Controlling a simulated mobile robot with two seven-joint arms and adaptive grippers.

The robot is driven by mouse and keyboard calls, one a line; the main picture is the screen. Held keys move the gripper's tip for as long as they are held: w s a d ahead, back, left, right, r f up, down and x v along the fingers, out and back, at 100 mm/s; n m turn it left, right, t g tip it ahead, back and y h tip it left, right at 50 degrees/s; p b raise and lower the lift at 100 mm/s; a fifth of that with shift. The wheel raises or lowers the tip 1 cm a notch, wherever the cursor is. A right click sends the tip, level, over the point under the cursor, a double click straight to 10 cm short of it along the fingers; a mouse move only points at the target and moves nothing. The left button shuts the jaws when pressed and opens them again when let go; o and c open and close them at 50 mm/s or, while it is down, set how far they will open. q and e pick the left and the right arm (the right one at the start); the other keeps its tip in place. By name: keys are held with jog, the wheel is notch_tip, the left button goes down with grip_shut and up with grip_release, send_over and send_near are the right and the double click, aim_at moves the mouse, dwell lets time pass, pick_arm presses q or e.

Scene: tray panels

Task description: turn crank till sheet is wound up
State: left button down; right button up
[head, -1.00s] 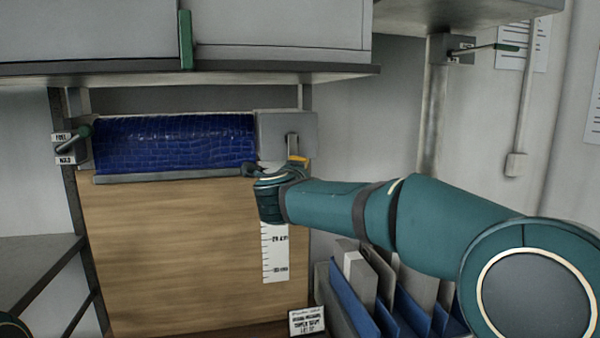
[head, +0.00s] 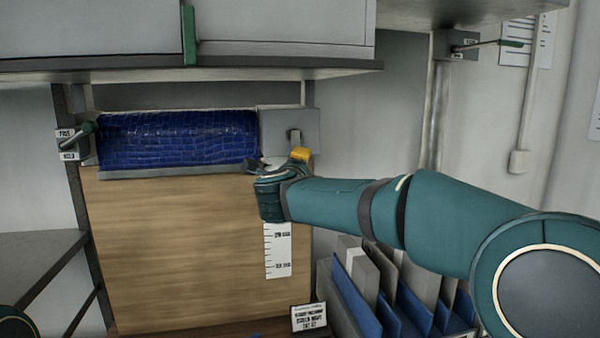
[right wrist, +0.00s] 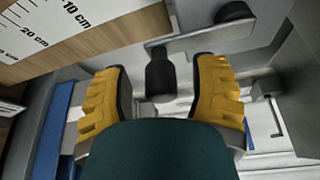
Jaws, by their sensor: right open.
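The blue sheet (head: 180,138) has a crocodile-like pattern and hangs as a short band with a grey bar (head: 180,172) along its lower edge. The crank's grey housing (head: 306,120) is at the sheet's right end. The right wrist view shows the grey crank arm (right wrist: 205,37) and its black knob (right wrist: 160,76). My right gripper (head: 280,165) is open in front of the housing, and in the wrist view its yellow fingers (right wrist: 160,92) stand on both sides of the knob with visible gaps. My left gripper is not in view.
A wooden board (head: 170,250) with a white scale (head: 278,252) is below the sheet. Blue and grey folders (head: 400,300) stand lower right. A shelf cabinet (head: 280,35) hangs above.

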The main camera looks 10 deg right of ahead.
jog(key=v, duration=1.1)
jog(key=shift+a, duration=0.1)
